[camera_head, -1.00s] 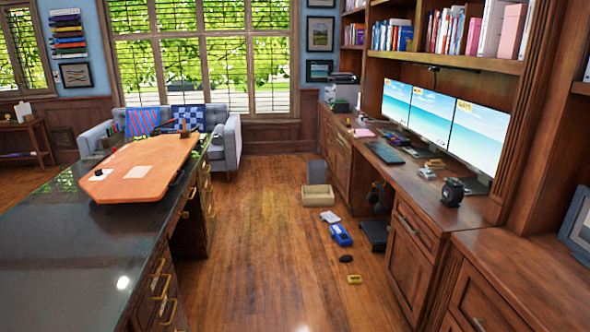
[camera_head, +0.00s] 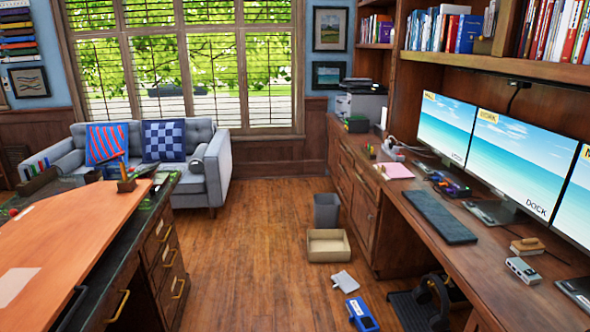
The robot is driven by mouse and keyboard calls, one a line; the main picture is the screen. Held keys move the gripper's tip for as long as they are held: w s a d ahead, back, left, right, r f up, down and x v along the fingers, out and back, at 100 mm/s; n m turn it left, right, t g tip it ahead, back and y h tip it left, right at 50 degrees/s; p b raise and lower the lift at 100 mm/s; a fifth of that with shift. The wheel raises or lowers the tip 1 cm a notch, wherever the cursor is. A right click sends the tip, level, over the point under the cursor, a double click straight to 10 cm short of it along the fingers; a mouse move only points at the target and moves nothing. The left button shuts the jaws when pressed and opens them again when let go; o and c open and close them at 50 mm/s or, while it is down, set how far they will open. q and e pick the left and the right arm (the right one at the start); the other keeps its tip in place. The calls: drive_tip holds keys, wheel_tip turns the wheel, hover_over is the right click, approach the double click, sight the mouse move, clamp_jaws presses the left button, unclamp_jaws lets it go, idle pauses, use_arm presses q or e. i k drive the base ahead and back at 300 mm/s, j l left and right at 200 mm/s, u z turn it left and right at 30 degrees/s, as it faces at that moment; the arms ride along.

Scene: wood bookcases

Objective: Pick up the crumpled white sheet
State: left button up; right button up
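A crumpled white sheet (camera_head: 343,281) lies on the wood floor, low in the view and right of the middle. It sits just in front of an open cardboard box (camera_head: 328,246) and behind a blue device (camera_head: 361,314). A small gap of floor shows between the sheet and the box. Neither of my grippers shows in the head view, so I cannot see how they stand.
A grey bin (camera_head: 326,211) stands behind the box. The desk (camera_head: 385,218) with monitors and a black footrest bound the right side. A table with drawers (camera_head: 160,250) bounds the left. The floor (camera_head: 250,270) between them is clear.

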sight(343, 280)
drive_tip(key=i+j, duration=0.15)
drive_tip(key=i, duration=0.9)
drive_tip(key=i+j, duration=0.15)
drive_tip(key=i, duration=0.95)
